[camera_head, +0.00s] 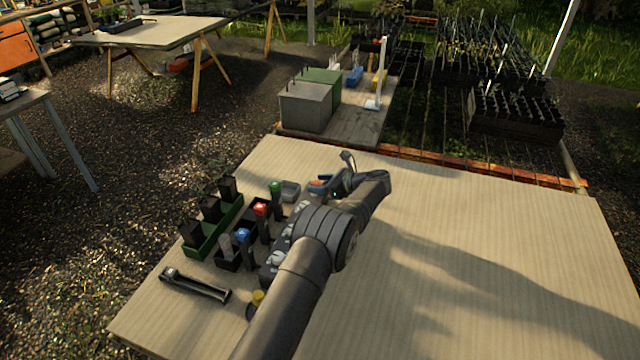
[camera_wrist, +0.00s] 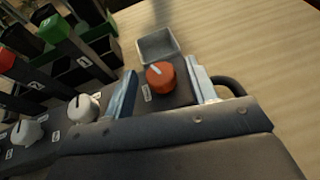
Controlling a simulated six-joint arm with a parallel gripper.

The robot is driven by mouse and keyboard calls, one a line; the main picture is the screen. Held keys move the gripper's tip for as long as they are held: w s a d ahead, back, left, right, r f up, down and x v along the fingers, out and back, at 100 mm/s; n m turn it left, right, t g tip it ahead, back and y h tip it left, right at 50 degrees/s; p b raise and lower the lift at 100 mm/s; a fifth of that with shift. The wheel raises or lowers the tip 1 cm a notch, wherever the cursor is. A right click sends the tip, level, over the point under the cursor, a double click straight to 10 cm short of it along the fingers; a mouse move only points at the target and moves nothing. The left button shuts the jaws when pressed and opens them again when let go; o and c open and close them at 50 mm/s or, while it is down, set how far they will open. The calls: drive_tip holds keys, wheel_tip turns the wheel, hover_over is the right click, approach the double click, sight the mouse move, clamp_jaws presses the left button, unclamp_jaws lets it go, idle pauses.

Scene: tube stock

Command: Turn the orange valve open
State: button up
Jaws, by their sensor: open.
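The orange valve (camera_wrist: 160,76) is a round knob with a pale pointer mark, at the far end of a dark block (camera_wrist: 60,128) in the wrist view. In the head view the orange valve (camera_head: 318,184) shows just left of my gripper (camera_head: 332,184). In the wrist view my gripper (camera_wrist: 165,85) is open, with one finger on each side of the valve. There seems to be a gap on each side; contact cannot be told. Two white knobs, one nearer (camera_wrist: 82,107) and one farther left (camera_wrist: 27,131), sit on the same block.
A small grey tray (camera_wrist: 158,46) lies just beyond the valve. Racks with green-, red- and blue-capped tubes (camera_head: 262,210) stand left of the block. A dark tool (camera_head: 195,284) lies at the front left. The right side of the table (camera_head: 500,260) is clear.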

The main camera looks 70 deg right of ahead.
drive_tip(key=shift+w, duration=0.1)
drive_tip(key=c, duration=1)
drive_tip(key=shift+o, duration=0.2)
drive_tip(key=shift+d+n+y, duration=0.2)
drive_tip(key=shift+n+y, duration=0.5)
drive_tip(key=shift+y, duration=0.1)
drive_tip(key=o, duration=1)
drive_tip(key=shift+c, duration=0.2)
drive_tip(key=shift+a, duration=0.1)
